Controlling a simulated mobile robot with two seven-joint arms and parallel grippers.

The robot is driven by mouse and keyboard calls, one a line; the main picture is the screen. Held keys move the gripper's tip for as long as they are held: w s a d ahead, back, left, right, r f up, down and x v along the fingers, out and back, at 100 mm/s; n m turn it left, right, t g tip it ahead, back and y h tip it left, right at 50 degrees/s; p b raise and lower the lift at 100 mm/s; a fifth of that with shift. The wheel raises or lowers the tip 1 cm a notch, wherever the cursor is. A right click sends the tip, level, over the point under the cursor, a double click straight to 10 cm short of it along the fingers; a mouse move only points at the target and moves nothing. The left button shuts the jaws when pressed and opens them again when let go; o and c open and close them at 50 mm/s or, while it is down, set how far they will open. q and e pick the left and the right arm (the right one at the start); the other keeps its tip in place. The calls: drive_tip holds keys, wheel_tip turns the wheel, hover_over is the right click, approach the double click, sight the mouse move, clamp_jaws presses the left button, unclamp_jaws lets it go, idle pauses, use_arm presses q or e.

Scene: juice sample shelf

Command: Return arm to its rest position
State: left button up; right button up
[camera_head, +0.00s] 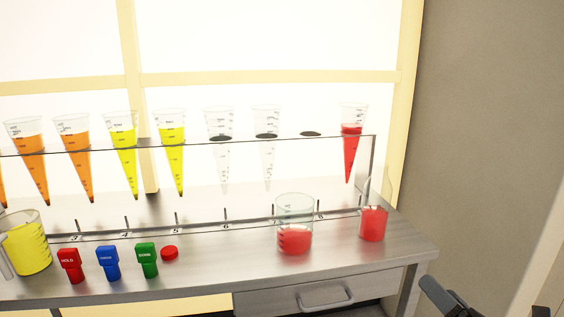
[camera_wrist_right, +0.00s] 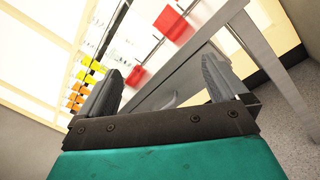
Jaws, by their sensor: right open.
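My right gripper (camera_head: 450,300) shows at the lower right corner of the head view, in front of and to the right of the table. In the right wrist view its two fingers (camera_wrist_right: 160,90) stand wide apart with nothing between them. The table (camera_head: 370,273) and its objects lie beyond the fingers, apart from them. My left gripper is in neither view.
A clear rack (camera_head: 290,140) holds cones of orange, yellow and red juice, and some empty ones. A beaker (camera_head: 295,240) and a smaller red-filled vessel (camera_head: 373,224) stand at the table's right. Red, blue and green labelled blocks (camera_head: 108,262) stand left.

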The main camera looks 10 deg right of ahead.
drive_tip(key=s+a+f+m+g, duration=0.45)
drive_tip(key=a+f+m, duration=0.4)
drive_tip(key=m, duration=0.45)
drive_tip(key=s+a+f+m+g, duration=0.3)
drive_tip(key=s+a+f+m, duration=0.35)
drive_tip(key=a+m, duration=0.5)
use_arm(q)
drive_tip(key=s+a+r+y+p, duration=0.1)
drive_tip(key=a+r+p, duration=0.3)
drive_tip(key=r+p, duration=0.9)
drive_tip(key=p, duration=0.5)
drive_tip(key=shift+p, duration=0.3)
use_arm(e)
drive_tip(key=s+d+r+m+h, duration=0.1)
drive_tip(key=s+d+r+m, duration=0.1)
drive_tip(key=r, duration=1)
drive_tip(key=shift+s+d+m, duration=0.2)
drive_tip(key=shift+d+m, duration=0.15)
drive_tip(key=shift+d, duration=0.35)
